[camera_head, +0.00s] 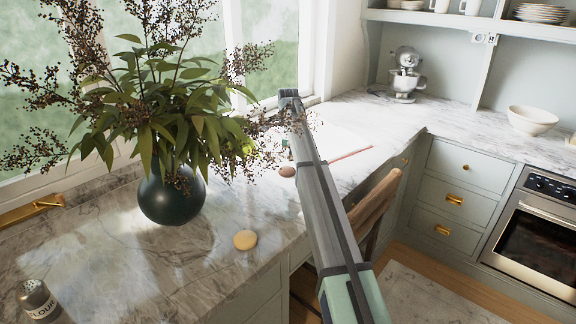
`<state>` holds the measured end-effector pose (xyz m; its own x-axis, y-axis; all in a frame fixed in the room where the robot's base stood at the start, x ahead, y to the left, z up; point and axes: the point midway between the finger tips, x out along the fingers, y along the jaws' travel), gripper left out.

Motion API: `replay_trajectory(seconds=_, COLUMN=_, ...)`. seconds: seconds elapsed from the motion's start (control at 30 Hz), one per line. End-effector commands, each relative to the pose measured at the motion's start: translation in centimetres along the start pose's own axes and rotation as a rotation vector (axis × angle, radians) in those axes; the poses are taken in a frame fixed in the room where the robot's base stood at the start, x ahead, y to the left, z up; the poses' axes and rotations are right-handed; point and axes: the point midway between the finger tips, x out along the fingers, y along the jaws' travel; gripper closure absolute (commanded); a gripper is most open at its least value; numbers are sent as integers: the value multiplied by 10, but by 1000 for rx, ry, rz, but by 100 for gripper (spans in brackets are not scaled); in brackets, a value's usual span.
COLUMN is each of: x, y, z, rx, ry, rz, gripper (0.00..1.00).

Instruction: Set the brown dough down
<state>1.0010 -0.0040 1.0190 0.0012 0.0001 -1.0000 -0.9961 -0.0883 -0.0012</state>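A small round brown piece (288,171), which looks like the brown dough, shows at the left edge of my arm, on or just above the marble counter. I cannot tell whether it rests there or is held. A pale, yellowish round piece of dough (245,239) lies on the counter nearer to me, close to the front edge. My long grey arm reaches from the bottom of the view up toward the window. I cannot make out my gripper; it seems hidden behind my arm and the plant.
A dark vase (172,196) with wide branches stands left on the marble counter (120,250). A jar (38,299) is at bottom left. A white board or sheet (335,143) lies beyond my arm. A wooden chair (374,208) stands right of it. Bare counter surrounds the pale dough.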

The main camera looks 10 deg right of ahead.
Motion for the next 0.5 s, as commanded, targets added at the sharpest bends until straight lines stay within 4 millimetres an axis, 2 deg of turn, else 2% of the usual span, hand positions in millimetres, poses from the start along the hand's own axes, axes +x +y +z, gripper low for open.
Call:
replay_trajectory(seconds=0.2, x=-36, y=-1, z=0, rx=0, ry=0, rz=-1, gripper=0)
replay_trajectory(seconds=0.5, x=-53, y=0, z=0, rx=0, ry=0, rz=0, gripper=0)
